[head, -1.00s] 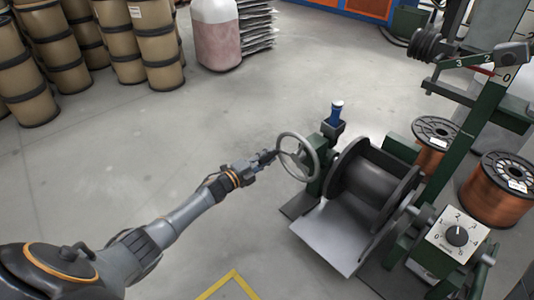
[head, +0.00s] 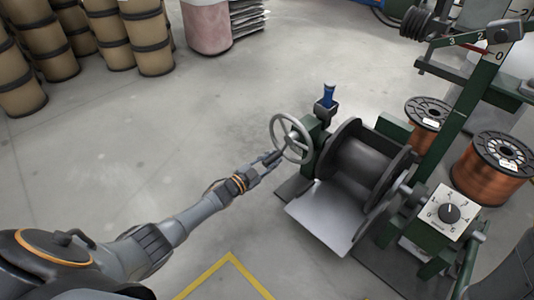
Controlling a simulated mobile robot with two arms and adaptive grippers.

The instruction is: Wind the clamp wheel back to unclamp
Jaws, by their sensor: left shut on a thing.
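The clamp wheel (head: 291,139) is a grey spoked handwheel on the left side of a green winding machine. My left gripper (head: 273,158) is at the lower left of the wheel's rim and is shut on it. The fingers are small in the view and partly overlap the rim. Behind the wheel, a dark empty reel drum (head: 367,172) sits in the machine between two flanges. My right gripper is not in view.
A grey sloping plate (head: 322,218) lies before the drum. A dial box (head: 451,212) and copper spools (head: 492,168) stand at the right. A blue-topped post (head: 329,95) rises behind the wheel. Tan drums (head: 150,45) stand far left. The floor between is clear.

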